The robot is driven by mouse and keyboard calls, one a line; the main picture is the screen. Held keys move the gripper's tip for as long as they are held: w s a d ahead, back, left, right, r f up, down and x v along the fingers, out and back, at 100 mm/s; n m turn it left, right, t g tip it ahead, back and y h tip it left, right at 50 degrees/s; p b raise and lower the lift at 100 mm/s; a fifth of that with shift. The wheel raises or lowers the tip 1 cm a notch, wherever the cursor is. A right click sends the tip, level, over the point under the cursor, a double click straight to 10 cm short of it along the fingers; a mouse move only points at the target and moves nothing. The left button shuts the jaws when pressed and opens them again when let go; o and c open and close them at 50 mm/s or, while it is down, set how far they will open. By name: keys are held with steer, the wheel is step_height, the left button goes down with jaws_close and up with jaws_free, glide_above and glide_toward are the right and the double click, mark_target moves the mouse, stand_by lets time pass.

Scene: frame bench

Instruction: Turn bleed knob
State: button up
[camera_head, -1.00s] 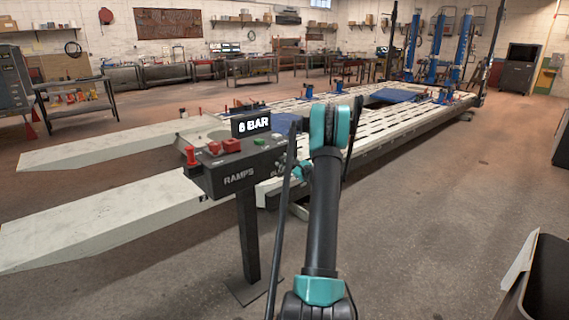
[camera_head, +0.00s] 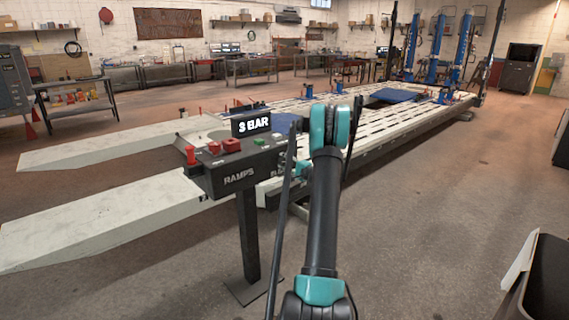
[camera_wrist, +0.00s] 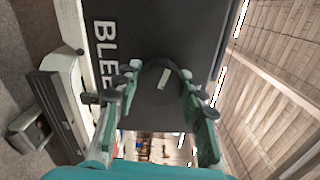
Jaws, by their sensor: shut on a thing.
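The bleed knob (camera_wrist: 160,80) is a dark round knob with a pale pointer mark, on the dark panel face beside the lettering "BLE…" in the wrist view. My gripper (camera_wrist: 158,88) is shut on the knob, with a green-grey finger on each side of it. The pointer mark sits tilted in the wrist view. My arm hides the knob and most of my gripper in the head view.
A red lever (camera_head: 190,155), red blocks and a green button (camera_head: 260,141) sit on top of the box. A long pale ramp platform (camera_head: 110,215) lies behind it. A dark bin (camera_head: 540,285) stands at the lower right.

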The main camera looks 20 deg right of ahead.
steer(key=shift+n, duration=1.1)
steer(key=o, duration=1.2)
steer(key=v, duration=1.2)
